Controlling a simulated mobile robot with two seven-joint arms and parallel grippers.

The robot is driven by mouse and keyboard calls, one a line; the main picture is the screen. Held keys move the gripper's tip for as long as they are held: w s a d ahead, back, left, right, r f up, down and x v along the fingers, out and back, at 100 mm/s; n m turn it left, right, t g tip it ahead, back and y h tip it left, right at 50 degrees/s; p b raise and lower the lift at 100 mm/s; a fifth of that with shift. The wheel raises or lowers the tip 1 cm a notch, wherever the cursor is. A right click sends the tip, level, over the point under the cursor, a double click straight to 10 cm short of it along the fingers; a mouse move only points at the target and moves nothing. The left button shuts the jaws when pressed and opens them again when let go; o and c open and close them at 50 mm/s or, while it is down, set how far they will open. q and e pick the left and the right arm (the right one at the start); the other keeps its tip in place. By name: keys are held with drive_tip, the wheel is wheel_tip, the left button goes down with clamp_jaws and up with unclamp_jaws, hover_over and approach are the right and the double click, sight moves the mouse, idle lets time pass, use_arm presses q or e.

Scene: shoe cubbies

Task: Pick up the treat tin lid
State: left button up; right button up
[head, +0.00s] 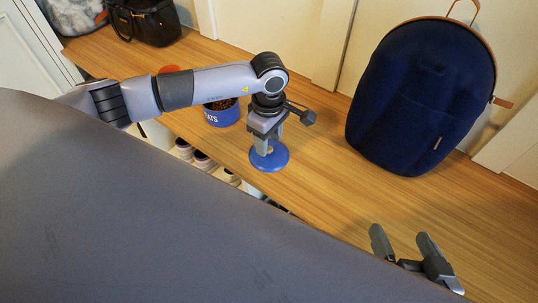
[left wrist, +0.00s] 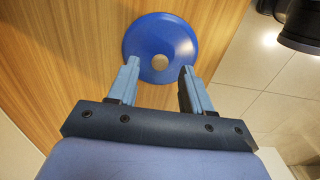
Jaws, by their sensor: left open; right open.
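The treat tin lid (head: 278,162) is a round blue disc lying flat on the wooden bench top. In the left wrist view the lid (left wrist: 161,33) shows a pale round knob at its middle. My left gripper (head: 264,147) points down right above the lid. Its two fingers (left wrist: 158,75) are open and stand either side of the knob's line, with nothing between them. I cannot tell whether the fingertips touch the lid. The blue treat tin (head: 222,117) stands open behind my left arm, with brown treats inside. My right gripper (head: 405,255) is open and empty at the lower right.
A large navy backpack (head: 420,98) stands on the bench against the wall at right. A black handbag (head: 147,22) sits at the far left end. Shoes (head: 204,162) show in the cubbies below the bench's front edge. Bench top right of the lid is clear.

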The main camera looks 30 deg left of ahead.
use_arm(q)
wheel_tip(320, 180, down, 2)
drive_tip(key=shift+f, duration=0.15)
clamp_jaws()
